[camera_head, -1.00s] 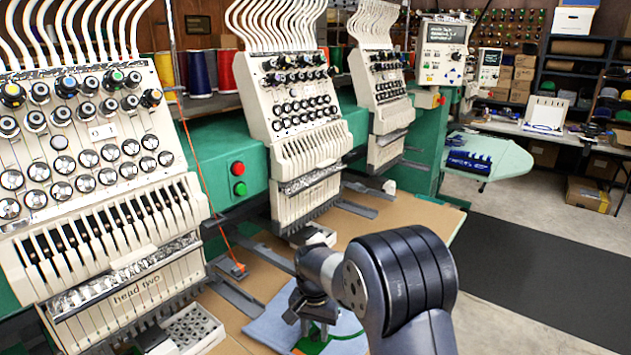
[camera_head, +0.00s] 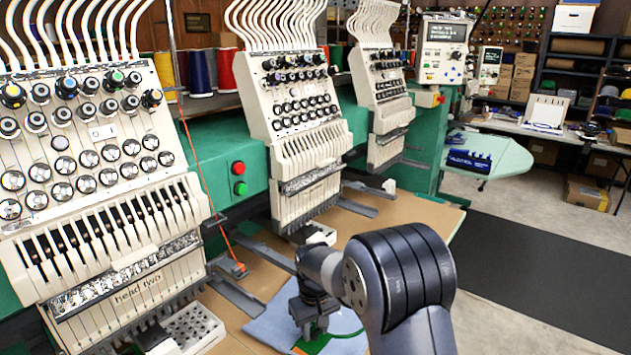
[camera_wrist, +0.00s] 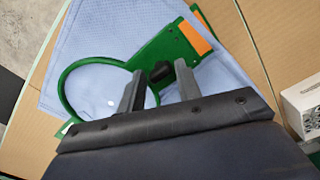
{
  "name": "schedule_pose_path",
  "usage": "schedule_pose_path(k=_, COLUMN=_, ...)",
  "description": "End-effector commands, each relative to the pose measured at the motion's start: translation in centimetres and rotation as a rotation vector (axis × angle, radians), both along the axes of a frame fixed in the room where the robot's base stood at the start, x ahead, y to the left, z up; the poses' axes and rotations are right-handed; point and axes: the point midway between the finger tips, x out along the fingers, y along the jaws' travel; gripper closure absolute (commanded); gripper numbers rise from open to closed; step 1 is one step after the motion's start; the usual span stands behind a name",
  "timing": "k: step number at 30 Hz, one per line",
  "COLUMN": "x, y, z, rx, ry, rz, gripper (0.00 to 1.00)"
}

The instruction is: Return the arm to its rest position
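My gripper (camera_wrist: 160,84) is open in the wrist view, its two grey fingers apart. A black knob (camera_wrist: 160,72) shows between and just beyond the fingertips; I cannot tell whether they touch it. A green embroidery hoop (camera_wrist: 68,92) with a flat green bracket and an orange patch lies on a light blue cloth (camera_wrist: 110,40). In the head view my gripper (camera_head: 314,332) points down low over the blue cloth (camera_head: 268,328), and my dark arm link hides part of the cloth.
Embroidery heads (camera_head: 95,190) stand in a row along the green machine (camera_head: 228,150) on the left and behind. The tan table (camera_head: 415,215) is clear behind my arm. A dark floor mat (camera_head: 540,270) lies open to the right. A white box (camera_wrist: 302,105) sits at the wrist view's right edge.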

Motion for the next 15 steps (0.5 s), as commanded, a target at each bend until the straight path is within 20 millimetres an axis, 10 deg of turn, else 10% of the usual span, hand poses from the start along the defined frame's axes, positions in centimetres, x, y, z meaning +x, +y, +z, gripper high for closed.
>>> schedule_pose_path(k=15, x=0.0, y=-0.01, z=0.04, rx=0.0, ry=0.002, rz=0.417, gripper=0.67)
